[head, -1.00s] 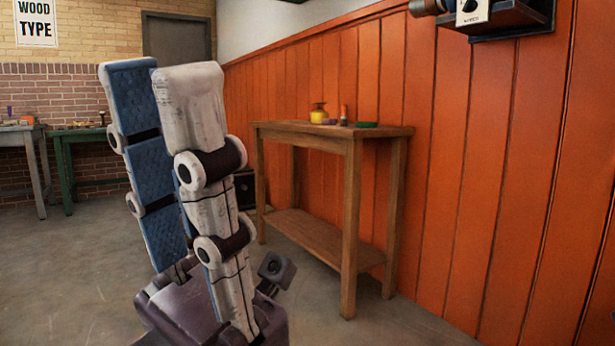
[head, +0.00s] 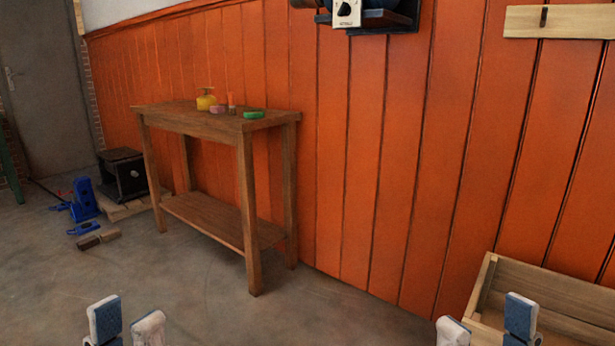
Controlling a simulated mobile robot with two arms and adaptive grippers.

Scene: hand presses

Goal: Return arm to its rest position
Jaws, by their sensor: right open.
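My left gripper (head: 127,324) is at the bottom edge of the head view, left of centre. Its blue-padded finger and its white-backed finger point up with a gap between them, and nothing is between them. My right gripper (head: 486,322) is at the bottom edge, right of centre. Its fingers stand wide apart and it is empty. Only the fingertips of both show; the arms are out of the frame below. Neither gripper is seen touching anything.
A wooden table (head: 181,124) with several small items stands along the orange wall (head: 400,150). A wooden crate (head: 560,322) is at the lower right, behind my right gripper. Blue tools (head: 84,200) and a black box (head: 123,176) lie at left. The middle floor is clear.

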